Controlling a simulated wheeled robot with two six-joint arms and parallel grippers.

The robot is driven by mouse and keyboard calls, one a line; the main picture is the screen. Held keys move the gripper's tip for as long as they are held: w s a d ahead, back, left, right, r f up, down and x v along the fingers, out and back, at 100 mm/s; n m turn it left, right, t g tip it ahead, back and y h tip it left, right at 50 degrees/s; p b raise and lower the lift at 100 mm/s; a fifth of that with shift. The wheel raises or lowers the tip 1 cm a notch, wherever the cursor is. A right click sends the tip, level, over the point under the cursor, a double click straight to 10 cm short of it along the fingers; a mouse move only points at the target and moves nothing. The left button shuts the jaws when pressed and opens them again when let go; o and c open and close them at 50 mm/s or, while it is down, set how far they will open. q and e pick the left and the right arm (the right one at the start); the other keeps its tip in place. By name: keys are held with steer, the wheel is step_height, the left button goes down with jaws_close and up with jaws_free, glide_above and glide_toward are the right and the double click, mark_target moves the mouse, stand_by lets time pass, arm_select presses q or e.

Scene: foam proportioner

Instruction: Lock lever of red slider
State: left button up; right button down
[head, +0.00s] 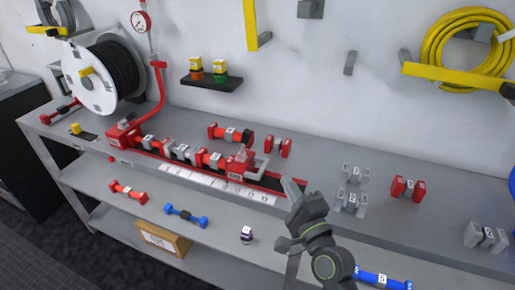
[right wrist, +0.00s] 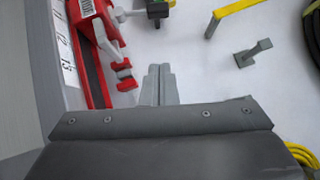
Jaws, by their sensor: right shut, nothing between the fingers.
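A red slider (head: 240,166) sits at the right end of the rail on the bench. A light grey bent handle (head: 263,160) stands at its right side and looks like its lever; I cannot tell its locked state. My right gripper (head: 291,188) is shut and empty, to the right of and a little in front of the slider, apart from it. In the right wrist view the closed fingers (right wrist: 158,84) point to the wall side, with red rail parts (right wrist: 97,28) to their left. My left gripper is out of view.
A numbered white scale (head: 215,184) runs along the rail's front. Red and grey fittings (head: 353,188) stand on the bench to the right. A hose reel (head: 93,88) is at the left. A lower shelf (head: 195,222) holds dumbbell-shaped pieces and a box.

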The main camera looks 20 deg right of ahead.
steer(key=p, duration=0.4)
glide_toward(245, 144)
steer(key=w+d+r, duration=0.2)
steer(key=w+d, duration=0.2)
steer(key=shift+w+a+r, duration=0.1)
steer(key=shift+w+a, duration=0.9)
steer(key=shift+w, duration=0.15)
steer(key=shift+w+a, duration=0.2)
steer(key=shift+a, duration=0.15)
steer(key=shift+r+p, duration=0.1)
steer(key=shift+p, duration=0.2)
